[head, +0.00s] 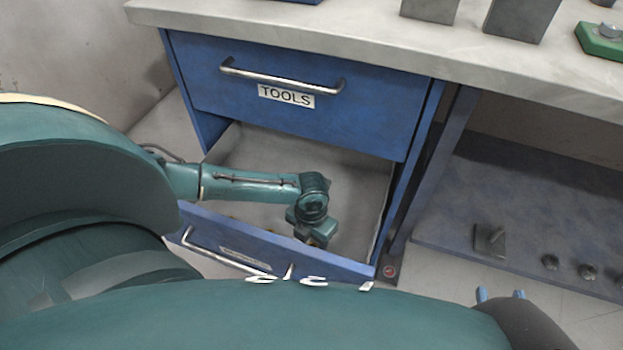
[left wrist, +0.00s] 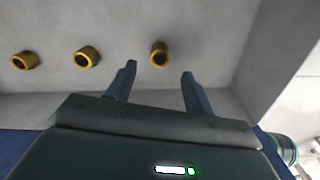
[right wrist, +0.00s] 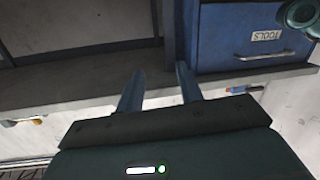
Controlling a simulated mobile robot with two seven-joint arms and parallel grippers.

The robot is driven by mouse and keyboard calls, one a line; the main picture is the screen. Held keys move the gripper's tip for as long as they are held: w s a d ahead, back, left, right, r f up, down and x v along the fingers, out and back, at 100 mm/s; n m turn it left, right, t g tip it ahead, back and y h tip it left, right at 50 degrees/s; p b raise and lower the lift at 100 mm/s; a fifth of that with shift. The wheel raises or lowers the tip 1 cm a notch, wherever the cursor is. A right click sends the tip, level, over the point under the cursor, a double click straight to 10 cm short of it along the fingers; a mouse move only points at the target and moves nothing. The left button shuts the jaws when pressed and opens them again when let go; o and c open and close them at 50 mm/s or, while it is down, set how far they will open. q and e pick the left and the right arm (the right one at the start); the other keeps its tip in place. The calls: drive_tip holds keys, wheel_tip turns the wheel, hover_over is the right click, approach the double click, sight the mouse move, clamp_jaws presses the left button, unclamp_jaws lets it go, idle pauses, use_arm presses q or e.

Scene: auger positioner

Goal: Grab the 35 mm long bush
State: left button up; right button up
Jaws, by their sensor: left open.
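Several brass-yellow hollow bushes lie in a row on the light drawer floor in the left wrist view: a left bush (left wrist: 25,60), a middle bush (left wrist: 87,57) and a right bush (left wrist: 159,54). I cannot tell which is 35 mm long. My left gripper (left wrist: 159,70) is open and empty, with the right bush showing between its fingertips, apart from them. In the head view my left arm reaches into the open lower drawer (head: 260,155); its fingers are mostly hidden. My right gripper (head: 500,296) is open and empty, outside the drawer; it also shows in the right wrist view (right wrist: 160,72).
The drawer front (head: 330,262) and side walls surround my left gripper. A shut TOOLS drawer (head: 300,90) is above, under the worktop (head: 390,48). A lower shelf (head: 540,205) with several dark parts stands at the right.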

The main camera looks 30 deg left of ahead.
use_arm(q)
wheel_tip(320, 180, down, 5)
drive_tip(key=b, duration=0.2)
drive_tip(key=shift+w+f+b, duration=0.1)
drive_tip(key=shift+b, duration=0.2)
drive_tip(key=shift+f, duration=0.3)
use_arm(e)
drive_tip(key=shift+s+a+r+n+t+y, duration=0.1)
drive_tip(key=shift+a+r+n+t+y, duration=0.05)
drive_tip(key=shift+a+n+t+y, duration=0.6)
drive_tip(key=shift+d, duration=0.2)
use_arm(q)
drive_tip(key=c, duration=1.1)
drive_tip(key=shift+r, duration=0.1)
drive_tip(key=shift+a+r, duration=0.1)
drive_tip(key=shift+r, duration=0.2)
wheel_tip(320, 180, up, 9)
drive_tip(key=p, duration=0.4)
drive_tip(key=shift+f, duration=0.15)
drive_tip(key=shift+r, duration=0.35)
use_arm(e)
drive_tip(key=shift+d+m+g+h, duration=0.75)
drive_tip(key=shift+m+g+h, duration=0.25)
drive_tip(key=shift+g, duration=0.25)
